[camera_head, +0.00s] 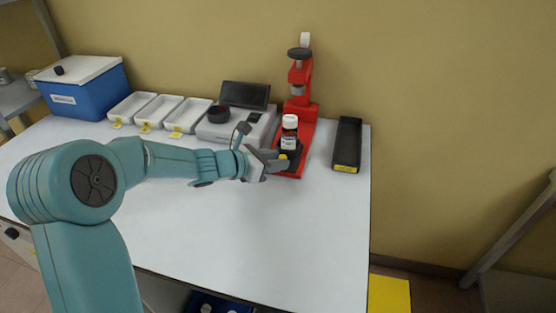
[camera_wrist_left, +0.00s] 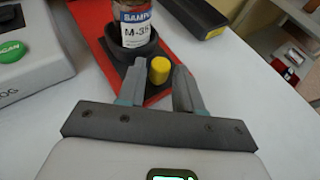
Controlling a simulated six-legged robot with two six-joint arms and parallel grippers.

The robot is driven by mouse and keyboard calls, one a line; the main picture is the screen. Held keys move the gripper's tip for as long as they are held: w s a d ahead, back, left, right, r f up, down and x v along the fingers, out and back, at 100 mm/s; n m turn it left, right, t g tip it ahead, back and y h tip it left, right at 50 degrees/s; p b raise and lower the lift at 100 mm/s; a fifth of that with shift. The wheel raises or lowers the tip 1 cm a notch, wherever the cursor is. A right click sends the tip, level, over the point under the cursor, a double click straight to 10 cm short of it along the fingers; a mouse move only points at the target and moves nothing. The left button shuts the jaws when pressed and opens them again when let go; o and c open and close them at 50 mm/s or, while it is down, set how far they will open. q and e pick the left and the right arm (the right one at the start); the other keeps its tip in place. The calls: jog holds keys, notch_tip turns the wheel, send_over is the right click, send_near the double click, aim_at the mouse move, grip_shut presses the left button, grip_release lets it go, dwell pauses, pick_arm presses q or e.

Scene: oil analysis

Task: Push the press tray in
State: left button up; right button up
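The red press (camera_head: 301,110) stands at the back right of the table. Its black tray (camera_wrist_left: 119,70) sits low on the red base, with a yellow knob (camera_wrist_left: 160,70) on its near side. A brown sample bottle (camera_head: 289,145) with a white cap stands upright in the tray's round holder; its label shows in the left wrist view (camera_wrist_left: 137,22). My left gripper (camera_head: 281,160) is at the tray's front, its two fingers close around the yellow knob, one on each side. My right gripper is not in view.
A grey analyser (camera_head: 236,128) with a dark screen stands left of the press. A long black box (camera_head: 347,147) lies to its right. White trays (camera_head: 158,107) and a blue cooler (camera_head: 85,95) stand further left. The front tabletop is clear.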

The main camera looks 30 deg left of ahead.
aim_at(282, 142)
pick_arm(q)
jog(key=shift+w+d+f, duration=0.2)
jog(key=shift+w+f, duration=0.05)
jog(key=shift+w, duration=0.3)
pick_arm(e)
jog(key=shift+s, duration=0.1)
pick_arm(q)
grip_shut()
jog(key=shift+w+r, duration=0.15)
jog(key=shift+w, duration=0.1)
jog(key=w+p, duration=0.1)
jog(key=w, duration=0.1)
jog(key=w+a, duration=0.1)
jog(key=w, duration=0.1)
jog(key=w+a+p, duration=0.1)
jog(key=w, duration=0.2)
jog(key=shift+p, duration=0.35)
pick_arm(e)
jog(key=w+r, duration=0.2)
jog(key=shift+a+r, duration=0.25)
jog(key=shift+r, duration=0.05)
pick_arm(q)
jog(key=shift+s+d, duration=0.1)
grip_release()
